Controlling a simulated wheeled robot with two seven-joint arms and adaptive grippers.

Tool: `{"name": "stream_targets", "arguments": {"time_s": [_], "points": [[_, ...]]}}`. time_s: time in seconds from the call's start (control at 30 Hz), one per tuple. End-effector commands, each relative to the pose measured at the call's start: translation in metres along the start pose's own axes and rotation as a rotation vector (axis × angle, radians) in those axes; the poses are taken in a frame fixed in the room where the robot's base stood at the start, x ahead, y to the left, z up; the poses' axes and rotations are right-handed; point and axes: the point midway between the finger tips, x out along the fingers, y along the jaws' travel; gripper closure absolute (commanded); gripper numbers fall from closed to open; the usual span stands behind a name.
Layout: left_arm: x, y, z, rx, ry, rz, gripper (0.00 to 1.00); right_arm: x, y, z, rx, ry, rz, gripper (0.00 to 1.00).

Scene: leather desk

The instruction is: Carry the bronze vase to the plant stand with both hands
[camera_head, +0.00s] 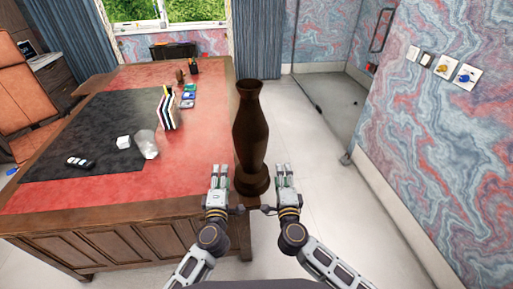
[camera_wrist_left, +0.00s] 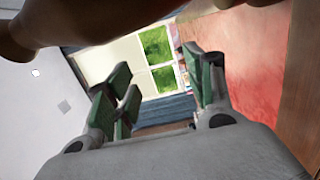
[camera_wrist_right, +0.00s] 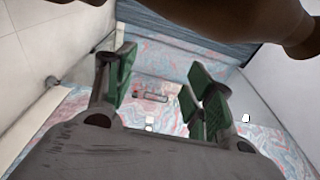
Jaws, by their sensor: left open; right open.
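The bronze vase (camera_head: 251,130) is dark brown, tall and upright, with a narrow neck and a wide round foot, at the desk's right edge in the head view. What its foot rests on is hard to tell. My left gripper (camera_head: 219,170) is open just left of the foot, and my right gripper (camera_head: 285,170) is open just right of it. Part of the vase crosses the top of the left wrist view (camera_wrist_left: 100,20) and the right wrist view (camera_wrist_right: 235,18). Nothing is between the fingers of my left (camera_wrist_left: 158,78) or right gripper (camera_wrist_right: 160,78). I cannot make out a plant stand.
The wooden desk (camera_head: 206,135) with a red leather top fills the left side. Books (camera_head: 167,110), a crumpled pale object (camera_head: 146,144), a white cube (camera_head: 123,142) and a dark phone-like object (camera_head: 79,162) lie on it. Pale floor (camera_head: 330,190) is clear to the right, up to a marbled wall (camera_head: 440,150).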

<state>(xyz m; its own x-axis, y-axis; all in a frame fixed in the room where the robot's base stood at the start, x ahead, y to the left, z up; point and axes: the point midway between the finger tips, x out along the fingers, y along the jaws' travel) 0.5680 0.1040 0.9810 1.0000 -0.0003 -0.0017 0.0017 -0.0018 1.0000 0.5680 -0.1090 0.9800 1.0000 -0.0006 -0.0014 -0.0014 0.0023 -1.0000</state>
Motion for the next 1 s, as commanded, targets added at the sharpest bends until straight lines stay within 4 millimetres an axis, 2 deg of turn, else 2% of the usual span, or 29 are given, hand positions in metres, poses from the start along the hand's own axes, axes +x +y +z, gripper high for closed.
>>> {"name": "stream_targets", "arguments": {"time_s": [0.57, 1.0], "points": [[0.006, 0.000, 0.000, 0.001, 0.001, 0.000, 0.46, 0.006, 0.000, 0.000, 0.001, 0.000, 0.001, 0.46], [0.041, 0.001, 0.000, 0.000, 0.001, 0.001, 0.46, 0.041, -0.001, 0.000, 0.000, 0.000, -0.002, 0.46]]}}
